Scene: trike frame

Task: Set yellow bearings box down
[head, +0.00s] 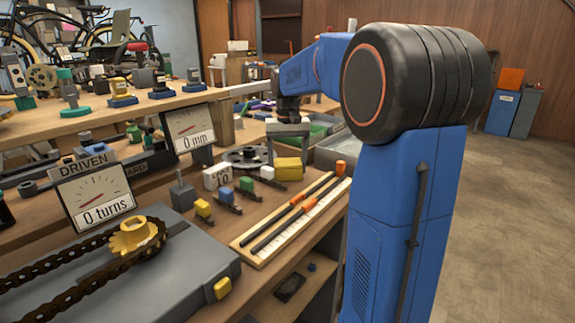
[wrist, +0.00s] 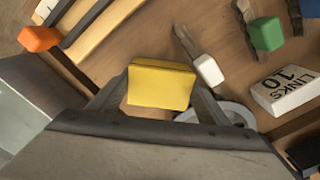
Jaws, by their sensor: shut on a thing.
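The yellow bearings box (head: 288,170) is at or just above the wooden bench top; I cannot tell whether its underside touches. In the wrist view the box (wrist: 161,84) sits between the two fingers of my gripper (wrist: 160,100). My gripper (head: 287,152) points down and is shut on the box from both sides. The underside of the box is hidden in both views.
A white block on a dark clip (head: 267,172) is close beside the box. The "LINKS 10" box (head: 217,176) and a green block (head: 246,184) stand further left. A board with dark rods (head: 293,222) lies in front. A grey bin (head: 338,150) is to the right.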

